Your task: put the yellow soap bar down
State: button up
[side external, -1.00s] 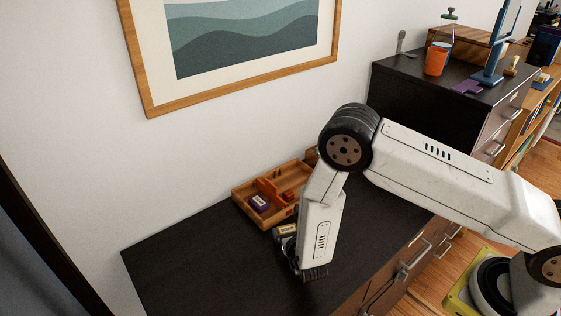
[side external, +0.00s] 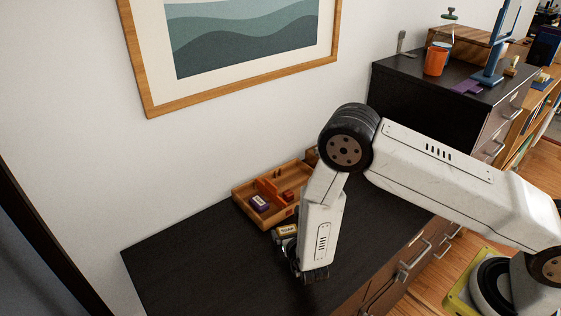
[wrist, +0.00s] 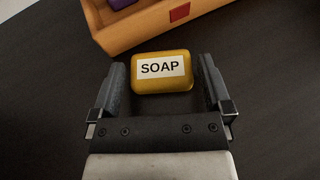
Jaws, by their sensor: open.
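The yellow soap bar (wrist: 162,85) has a white label reading SOAP. In the wrist view it lies on the dark desk top (wrist: 265,80), just in front of the wooden tray (wrist: 150,28). My gripper (wrist: 161,80) is open, with one finger on each side of the bar and a gap showing at each side. In the side view the soap bar (side external: 285,231) shows partly beside my gripper (side external: 296,262), which is low over the desk; the rest of the bar is hidden by my wrist.
The tray in the side view (side external: 241,195) has compartments holding a purple box (side external: 260,203) and small red items. The desk is clear to the left. A framed picture (side external: 240,45) hangs on the wall behind. A darker cabinet with an orange cup (side external: 436,60) stands at the back right.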

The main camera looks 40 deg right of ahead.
jog(key=v, duration=1.1)
jog(key=shift+s+a, duration=0.1)
jog(key=shift+s, duration=0.05)
dwell(0.3)
jog(key=s+d+r+m+g, duration=0.5)
jog(key=d+m+g, duration=0.2)
jog(key=m, duration=0.3)
jog(key=s+d+r+m+g, duration=0.4)
jog(key=d+r+m+g, duration=0.15)
jog(key=m, duration=0.55)
jog(key=r+m+t+y, duration=0.1)
jog(key=r+m, duration=0.1)
jog(key=m, duration=0.1)
jog(key=r+m+y, duration=0.1)
jog(key=m+y, duration=0.1)
jog(key=m, duration=0.2)
jog(key=w+r+m+t+y, duration=0.1)
jog(key=r+m+y, duration=0.1)
jog(key=m, duration=0.1)
jog(key=shift+w+r+m+t, duration=0.15)
jog(key=shift+r+m+t, duration=0.15)
jog(key=shift+t, duration=0.05)
jog(key=shift+w, duration=0.1)
